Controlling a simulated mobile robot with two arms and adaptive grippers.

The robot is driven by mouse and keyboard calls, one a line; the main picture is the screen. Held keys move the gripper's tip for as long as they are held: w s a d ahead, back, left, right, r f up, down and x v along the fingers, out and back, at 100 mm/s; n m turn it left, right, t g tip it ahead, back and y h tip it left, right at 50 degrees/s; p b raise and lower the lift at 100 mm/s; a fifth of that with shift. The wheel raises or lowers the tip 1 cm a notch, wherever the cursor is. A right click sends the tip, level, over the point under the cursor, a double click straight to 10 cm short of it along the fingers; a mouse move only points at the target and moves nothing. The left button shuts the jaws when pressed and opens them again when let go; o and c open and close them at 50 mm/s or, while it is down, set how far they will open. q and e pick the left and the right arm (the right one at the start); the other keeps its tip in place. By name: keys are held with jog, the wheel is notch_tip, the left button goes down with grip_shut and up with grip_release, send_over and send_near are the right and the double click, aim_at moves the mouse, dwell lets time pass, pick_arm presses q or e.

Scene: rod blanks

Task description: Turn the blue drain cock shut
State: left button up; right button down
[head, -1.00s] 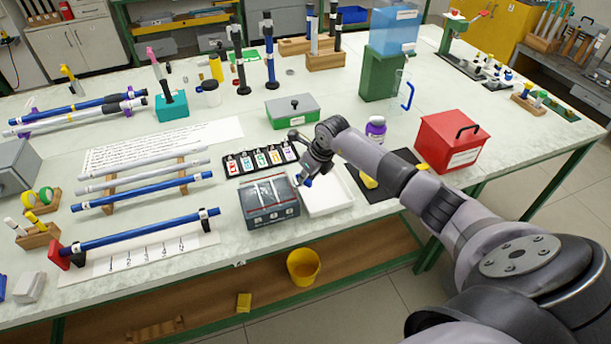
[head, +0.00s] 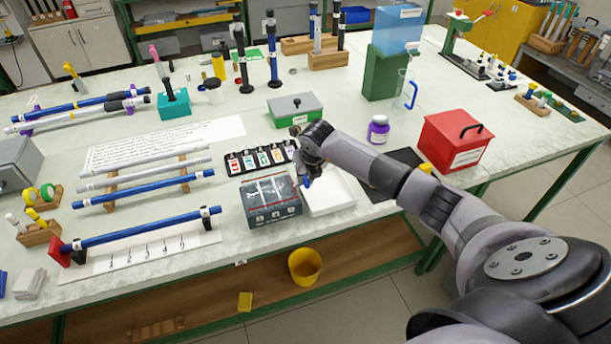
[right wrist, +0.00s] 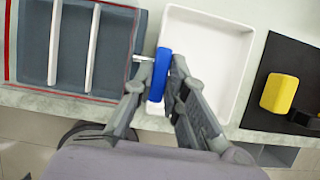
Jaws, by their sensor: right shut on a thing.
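The blue drain cock (right wrist: 161,72) has a short metal stem that runs left to the side of the grey tank (right wrist: 71,88) in the right wrist view. My right gripper (right wrist: 164,82) is shut on the blue handle, one finger on each side of it. The handle's long side lies roughly along the tank's wall in that view. In the head view the tank (head: 271,212) stands at the table's front edge, and my right gripper (head: 304,180) is at its right side, mostly covering the cock. My left gripper is not in view.
A white tray (head: 335,203) lies right beside the tank, under my gripper. A black mat (right wrist: 290,60) with a yellow object (right wrist: 279,93) is further right. A bottle with a purple label (head: 377,131) and a red box (head: 453,145) stand near my forearm. A yellow bucket (head: 304,268) is below the table edge.

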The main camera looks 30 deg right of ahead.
jog(key=c, duration=1.6)
grip_release()
